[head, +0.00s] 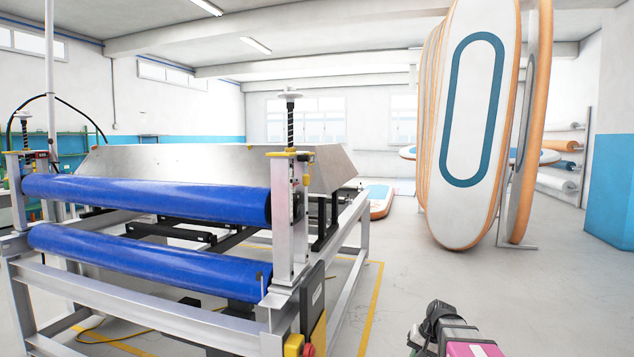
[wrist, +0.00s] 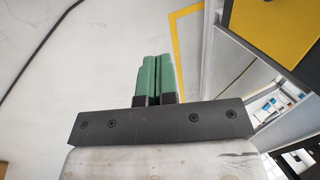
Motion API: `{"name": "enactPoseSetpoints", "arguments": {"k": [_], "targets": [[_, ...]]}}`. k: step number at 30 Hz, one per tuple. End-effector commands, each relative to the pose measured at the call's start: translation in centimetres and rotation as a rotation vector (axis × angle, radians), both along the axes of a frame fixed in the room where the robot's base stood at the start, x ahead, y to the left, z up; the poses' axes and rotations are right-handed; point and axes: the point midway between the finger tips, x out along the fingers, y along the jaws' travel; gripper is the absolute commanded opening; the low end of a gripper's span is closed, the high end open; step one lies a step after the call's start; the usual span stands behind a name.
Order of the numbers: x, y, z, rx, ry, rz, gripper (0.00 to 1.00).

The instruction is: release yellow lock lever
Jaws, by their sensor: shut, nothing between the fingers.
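Yellow parts (head: 290,154) sit at the top of the right post of the blue-roller machine, just below a threaded spindle with a pale handwheel. They are small here, and I cannot tell which of them is the lock lever. My gripper (wrist: 157,75) shows in the wrist view with its green fingers side by side, shut and empty. It points at bare floor and touches nothing visible. The gripper fingers are not seen in the head view. The yellow lever cannot be made out for sure in the wrist view.
The machine has two blue rollers (head: 150,200) on a grey frame. A yellow-and-black box (head: 312,315) with a red button is low on its right side. A yellow panel (wrist: 277,25) is at the wrist view's upper right. Tall boards (head: 470,130) stand behind right. Floor right of the machine is clear.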

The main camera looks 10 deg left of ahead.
Motion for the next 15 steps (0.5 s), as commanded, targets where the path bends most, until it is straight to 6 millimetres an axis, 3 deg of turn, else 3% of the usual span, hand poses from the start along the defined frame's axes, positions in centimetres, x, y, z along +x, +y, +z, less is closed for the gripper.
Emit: {"name": "enactPoseSetpoints", "arguments": {"k": [1,6,11,15], "targets": [[3.2,1.9,2.2,0.074,-0.007,-0.006,0.00],[9.3,7.8,10.5,0.330,-0.007,-0.012,0.00],[14.0,13.0,20.0,0.572,0.005,0.019,0.00],[17.0,17.0,29.6,0.779,0.026,0.078,0.00]]}}
